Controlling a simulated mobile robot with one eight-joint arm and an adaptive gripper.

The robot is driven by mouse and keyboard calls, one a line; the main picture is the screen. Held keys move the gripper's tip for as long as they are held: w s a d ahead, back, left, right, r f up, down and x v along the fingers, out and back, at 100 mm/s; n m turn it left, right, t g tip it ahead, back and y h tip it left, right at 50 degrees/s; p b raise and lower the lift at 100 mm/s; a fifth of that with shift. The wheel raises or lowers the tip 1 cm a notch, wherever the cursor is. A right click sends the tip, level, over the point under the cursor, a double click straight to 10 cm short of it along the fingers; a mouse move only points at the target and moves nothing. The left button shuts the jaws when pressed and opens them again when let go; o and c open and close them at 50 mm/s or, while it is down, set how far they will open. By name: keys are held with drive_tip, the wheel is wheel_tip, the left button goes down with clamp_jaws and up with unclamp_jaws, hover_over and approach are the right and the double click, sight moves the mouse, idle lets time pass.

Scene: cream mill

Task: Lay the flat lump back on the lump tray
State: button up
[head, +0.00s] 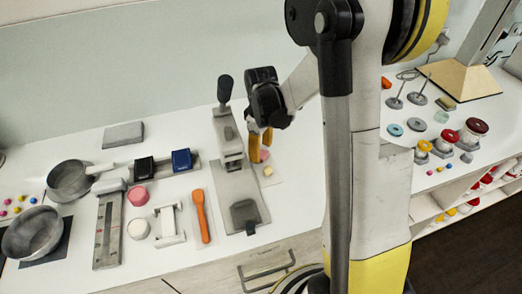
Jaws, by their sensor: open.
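My gripper (261,149) hangs over the bench just right of the grey lever press (230,140), its orange fingers pointing down and apart. A pink lump (264,156) shows right at the fingertips; I cannot tell whether they touch it. It appears to rest on a thin pale tray (273,179), which also bears a small yellowish lump (267,170). Which lump is the flat one is too small to tell. The fingers hide part of the pink lump and the tray's back.
An orange spatula (200,216) lies left of the press. Pink (138,196) and white (138,229) round pieces, dark and blue blocks (181,159) and two pans (69,180) stand farther left. My arm column blocks the view right of the tray.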

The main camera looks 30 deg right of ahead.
sight(261, 151)
wheel_tip(261, 151, up, 11)
drive_tip(key=p, duration=0.3)
drive_tip(key=shift+r, duration=0.15)
drive_tip(key=shift+s, duration=0.1)
